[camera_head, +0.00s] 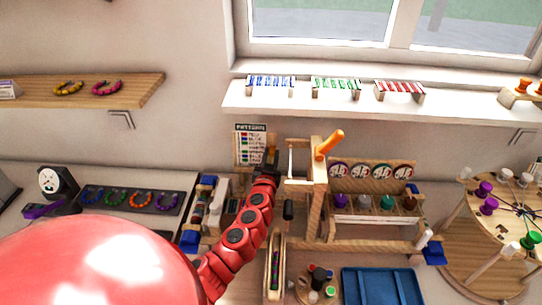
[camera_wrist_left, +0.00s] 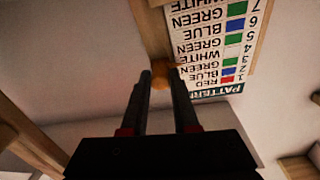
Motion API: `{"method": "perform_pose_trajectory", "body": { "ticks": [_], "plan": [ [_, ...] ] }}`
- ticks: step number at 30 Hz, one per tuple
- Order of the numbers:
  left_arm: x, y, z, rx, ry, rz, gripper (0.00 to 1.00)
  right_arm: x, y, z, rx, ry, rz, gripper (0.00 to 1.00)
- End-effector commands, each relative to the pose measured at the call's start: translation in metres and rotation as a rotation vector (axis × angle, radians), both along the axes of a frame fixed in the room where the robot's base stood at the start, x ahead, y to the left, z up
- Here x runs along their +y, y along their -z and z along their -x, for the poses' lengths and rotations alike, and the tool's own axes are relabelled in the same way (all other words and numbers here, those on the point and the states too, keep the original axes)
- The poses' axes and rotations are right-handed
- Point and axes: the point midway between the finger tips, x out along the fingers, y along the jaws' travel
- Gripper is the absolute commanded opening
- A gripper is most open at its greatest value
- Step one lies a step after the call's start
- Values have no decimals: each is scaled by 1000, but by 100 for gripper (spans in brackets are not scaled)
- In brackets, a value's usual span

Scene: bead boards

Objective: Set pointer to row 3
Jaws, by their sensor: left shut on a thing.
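The pattern card (camera_head: 250,145) stands upright against the wall. It also shows upside down in the left wrist view (camera_wrist_left: 212,45), with numbered colour rows. My left gripper (camera_head: 271,158) is at the card's right edge in the head view. In the left wrist view its fingers (camera_wrist_left: 160,82) are shut on the small orange pointer (camera_wrist_left: 160,74) beside the card. The pointer's tip is near the low-numbered rows, but I cannot tell exactly which row it marks. My right gripper is not in view.
A wooden frame with an orange handle (camera_head: 329,144) stands close to the right of my left gripper. A rack with several round labels (camera_head: 370,171) is beyond it. A blue tray (camera_head: 382,287) lies in front. The window sill (camera_head: 400,113) is above.

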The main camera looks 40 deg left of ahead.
Motion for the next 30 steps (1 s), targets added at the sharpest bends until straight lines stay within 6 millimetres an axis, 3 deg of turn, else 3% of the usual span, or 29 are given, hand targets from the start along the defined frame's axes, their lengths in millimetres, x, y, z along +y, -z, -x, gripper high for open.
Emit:
{"method": "perform_pose_trajectory", "body": {
  "ticks": [7, 12, 20, 21, 24, 26, 30],
  "plan": [
    [0, -1, 0, -1, 1, 0, 0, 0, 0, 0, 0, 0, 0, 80],
    [2, -16, -2, -3, 0, 1, 0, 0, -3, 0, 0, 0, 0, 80],
    [2, -16, -3, 1, 1, -1, 0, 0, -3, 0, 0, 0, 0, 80],
    [2, -16, -3, 1, 1, -1, 32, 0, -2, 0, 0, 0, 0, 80],
    [2, -16, -3, 1, 1, -1, 50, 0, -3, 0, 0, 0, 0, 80],
    [2, -16, -3, 0, 1, 0, 59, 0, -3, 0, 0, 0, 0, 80],
    [2, -16, -3, 0, 0, 0, 59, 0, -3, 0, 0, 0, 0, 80]
  ]
}}
